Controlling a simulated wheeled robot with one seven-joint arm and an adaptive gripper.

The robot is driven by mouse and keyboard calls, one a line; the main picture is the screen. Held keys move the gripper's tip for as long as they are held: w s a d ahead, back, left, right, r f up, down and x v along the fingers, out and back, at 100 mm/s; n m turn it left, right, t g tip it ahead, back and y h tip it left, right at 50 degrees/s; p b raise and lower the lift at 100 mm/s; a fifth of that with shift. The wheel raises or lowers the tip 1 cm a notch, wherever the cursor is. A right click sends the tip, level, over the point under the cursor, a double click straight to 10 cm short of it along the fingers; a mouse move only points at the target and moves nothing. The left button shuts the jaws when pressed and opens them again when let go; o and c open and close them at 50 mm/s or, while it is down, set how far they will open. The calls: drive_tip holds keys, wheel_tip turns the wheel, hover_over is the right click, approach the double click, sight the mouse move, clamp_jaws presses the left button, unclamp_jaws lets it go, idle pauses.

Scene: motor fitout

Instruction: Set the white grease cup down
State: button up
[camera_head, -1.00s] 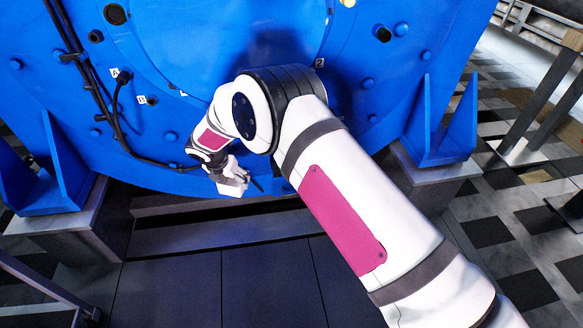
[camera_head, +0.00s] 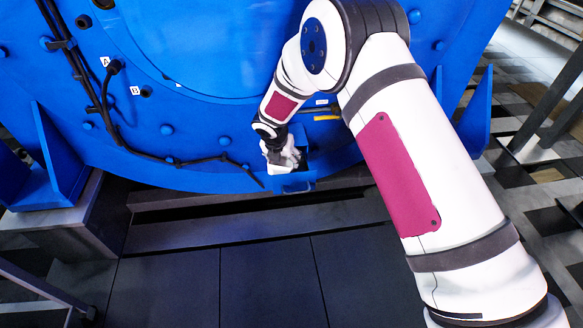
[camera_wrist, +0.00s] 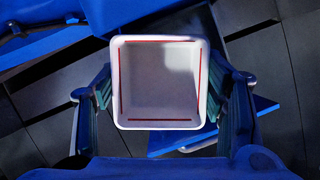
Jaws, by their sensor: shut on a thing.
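The white grease cup (camera_wrist: 155,85) is a square, open-topped cup with thin red lines along its inner edges. It looks empty in the wrist view. My gripper (camera_wrist: 160,104) is shut on it, with a finger against its left and right sides. In the head view the cup (camera_head: 285,158) is small and partly hidden by my gripper (camera_head: 274,146). It is at a small blue shelf (camera_head: 293,185) on the front of the blue motor housing. A blue flat edge (camera_wrist: 265,107) shows below the cup in the wrist view. I cannot tell whether the cup touches the shelf.
The blue motor housing (camera_head: 200,130) fills the back. A black cable (camera_head: 190,161) runs along it and its end hangs left of the shelf. A yellow strip (camera_head: 327,118) is on the housing above right. Dark floor panels (camera_head: 260,270) in front are clear.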

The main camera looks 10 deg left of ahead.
drive_tip(key=shift+w+d, duration=0.25)
drive_tip(key=shift+d, duration=0.7)
drive_tip(key=shift+w+d+f+b, duration=0.1)
drive_tip(key=shift+d+f+b, duration=0.15)
drive_tip(key=shift+f+b, duration=0.5)
drive_tip(key=shift+d+f+b, duration=0.2)
drive_tip(key=shift+f+b, duration=0.2)
drive_tip(key=shift+f, duration=0.55)
drive_tip(key=shift+f, duration=0.1)
drive_tip(key=o, duration=0.9)
drive_tip(key=p+v, duration=0.4)
drive_tip(key=v, duration=0.8)
drive_tip(key=shift+d, duration=0.1)
